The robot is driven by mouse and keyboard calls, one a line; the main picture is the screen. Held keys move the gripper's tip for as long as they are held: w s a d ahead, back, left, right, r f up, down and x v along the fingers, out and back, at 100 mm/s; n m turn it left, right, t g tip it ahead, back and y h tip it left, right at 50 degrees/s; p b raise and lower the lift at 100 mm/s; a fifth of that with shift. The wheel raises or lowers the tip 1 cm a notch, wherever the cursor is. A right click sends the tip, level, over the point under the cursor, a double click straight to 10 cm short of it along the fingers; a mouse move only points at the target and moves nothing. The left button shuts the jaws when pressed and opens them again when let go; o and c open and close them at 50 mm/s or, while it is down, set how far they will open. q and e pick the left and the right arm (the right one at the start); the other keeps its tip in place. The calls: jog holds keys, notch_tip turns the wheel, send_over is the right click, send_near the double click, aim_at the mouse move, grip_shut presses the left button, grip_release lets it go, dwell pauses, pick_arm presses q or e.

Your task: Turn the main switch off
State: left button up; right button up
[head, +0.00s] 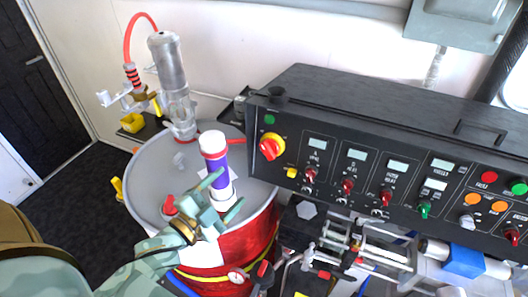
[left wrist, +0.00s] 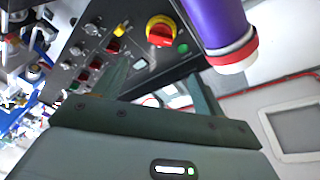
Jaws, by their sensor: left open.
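The main switch (head: 271,147) is a red rotary knob on a yellow disc at the left end of the black control panel (head: 330,150). In the left wrist view the switch (left wrist: 161,32) shows beyond my fingertips, near the top middle. My left gripper (head: 224,194) is open and empty, over the drum, to the left of and below the switch in the head view. It is apart from the switch. The wrist view shows both fingers (left wrist: 160,82) spread with nothing between them. My right gripper is not in view.
A purple and white cylinder (head: 215,160) stands on the grey drum lid (head: 150,172), close beside my left gripper. Green (head: 270,119) and yellow (head: 292,173) buttons flank the switch. Pipes and valves (head: 365,250) lie below the panel.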

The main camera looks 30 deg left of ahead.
aim_at(266, 153)
pick_arm(q)
jog(key=w, duration=0.4)
jog(key=w+d, duration=0.1)
jog(key=w, duration=0.4)
jog(key=w+d+p, duration=0.1)
jog(key=w, duration=0.4)
jog(key=shift+w+d+f, duration=0.1)
jog(key=shift+w+d, duration=0.1)
jog(key=shift+w, duration=0.2)
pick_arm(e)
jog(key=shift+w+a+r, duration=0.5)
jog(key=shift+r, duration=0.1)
